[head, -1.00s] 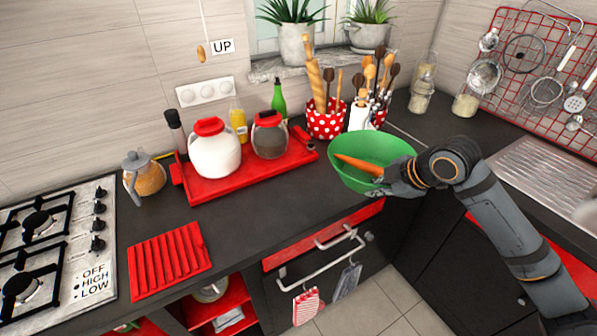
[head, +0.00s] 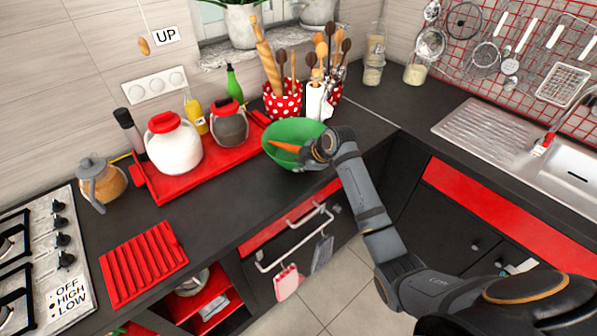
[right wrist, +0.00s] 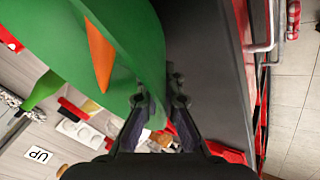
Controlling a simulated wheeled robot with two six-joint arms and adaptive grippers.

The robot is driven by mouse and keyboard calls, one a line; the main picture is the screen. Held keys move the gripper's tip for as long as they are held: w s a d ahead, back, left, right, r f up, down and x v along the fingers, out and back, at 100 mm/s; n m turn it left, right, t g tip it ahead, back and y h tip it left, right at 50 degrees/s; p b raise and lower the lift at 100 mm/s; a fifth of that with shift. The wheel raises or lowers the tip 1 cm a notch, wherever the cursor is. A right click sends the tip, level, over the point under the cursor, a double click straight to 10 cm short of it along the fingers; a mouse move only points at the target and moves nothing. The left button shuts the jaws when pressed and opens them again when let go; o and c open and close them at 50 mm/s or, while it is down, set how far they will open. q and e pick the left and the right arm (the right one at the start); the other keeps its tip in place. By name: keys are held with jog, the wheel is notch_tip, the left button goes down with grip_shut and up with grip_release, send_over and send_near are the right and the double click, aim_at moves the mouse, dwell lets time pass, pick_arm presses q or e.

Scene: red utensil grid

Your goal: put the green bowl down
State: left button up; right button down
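The green bowl (head: 281,133) is over the counter in front of the spotted utensil pots, with an orange carrot (head: 284,147) inside. The bowl (right wrist: 75,35) fills the upper left of the right wrist view, and the carrot (right wrist: 98,52) shows there too. My right gripper (head: 312,150) is at the bowl's right side. In the right wrist view its fingers (right wrist: 160,98) sit close together, one on each side of the bowl's wall, shut on it. The bowl's underside is hidden, so I cannot tell whether it touches the counter. My left gripper is not in view.
The dark counter (head: 225,190) is clear in front of the red tray (head: 163,194), which holds jars and bottles. Spotted pots with utensils (head: 283,103) stand just behind the bowl. A red slatted rack (head: 143,264) lies at front left. A towel rail (head: 295,240) hangs below the counter's edge.

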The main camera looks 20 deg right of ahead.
jog(key=f, duration=0.1)
jog(key=f+p, duration=0.1)
jog(key=f, duration=0.1)
jog(key=shift+w+a+p, duration=0.15)
jog(key=shift+w+p, duration=0.05)
jog(key=shift+p, duration=0.1)
jog(key=shift+f, duration=0.2)
jog(key=c, duration=2)
grip_release()
jog(key=shift+f, duration=0.25)
jog(key=o, duration=0.5)
jog(key=shift+s, duration=0.1)
